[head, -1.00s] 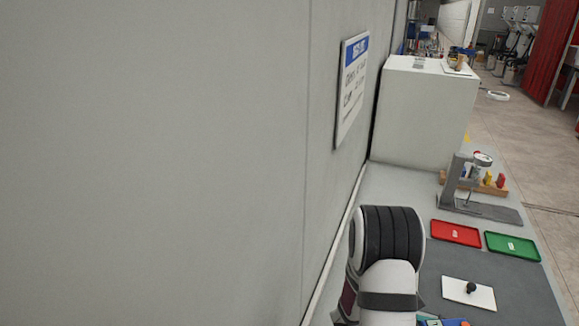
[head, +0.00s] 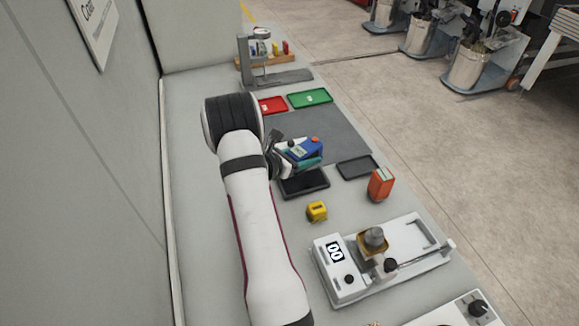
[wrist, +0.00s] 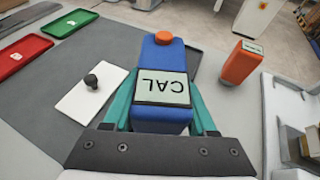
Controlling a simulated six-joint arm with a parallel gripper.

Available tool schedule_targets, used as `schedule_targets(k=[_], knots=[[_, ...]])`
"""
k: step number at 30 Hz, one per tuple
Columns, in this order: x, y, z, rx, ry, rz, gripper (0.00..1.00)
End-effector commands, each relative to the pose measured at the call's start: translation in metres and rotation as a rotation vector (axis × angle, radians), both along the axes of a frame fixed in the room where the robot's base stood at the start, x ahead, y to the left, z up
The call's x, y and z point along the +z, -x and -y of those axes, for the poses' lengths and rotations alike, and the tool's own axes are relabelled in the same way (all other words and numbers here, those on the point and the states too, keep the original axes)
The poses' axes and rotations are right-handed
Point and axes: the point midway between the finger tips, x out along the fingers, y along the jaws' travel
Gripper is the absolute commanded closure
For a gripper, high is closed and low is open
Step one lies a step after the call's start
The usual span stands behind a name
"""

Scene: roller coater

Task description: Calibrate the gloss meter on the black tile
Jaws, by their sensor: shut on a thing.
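The gloss meter (head: 308,150) is a blue block with an orange button and a screen that reads CAL in the wrist view (wrist: 160,88). My gripper (wrist: 160,105) is shut on it, with a teal finger along each side. In the head view my gripper (head: 291,158) holds it over or at the far edge of a flat black piece (head: 303,184), which looks like the black tile. I cannot tell whether the meter touches it. The black piece is hidden in the wrist view.
A white plate (wrist: 84,104) with a black knob lies left of the meter. A dark tray (head: 357,167), an orange block (head: 381,184) and a yellow block (head: 317,211) stand near. Red (head: 271,105) and green (head: 310,97) trays lie behind. A coater (head: 347,272) stands in front.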

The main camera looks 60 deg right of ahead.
Motion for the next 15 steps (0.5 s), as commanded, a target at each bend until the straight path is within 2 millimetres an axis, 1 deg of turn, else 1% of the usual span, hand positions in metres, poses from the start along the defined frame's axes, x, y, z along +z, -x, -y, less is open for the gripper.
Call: schedule_targets(k=[9, 15], knots=[[-0.044, 0.0, -0.001, 0.001, -0.002, -0.001, 1.0], [-0.061, 0.0, -0.001, 0.0, 0.0, 0.0, 1.0]])
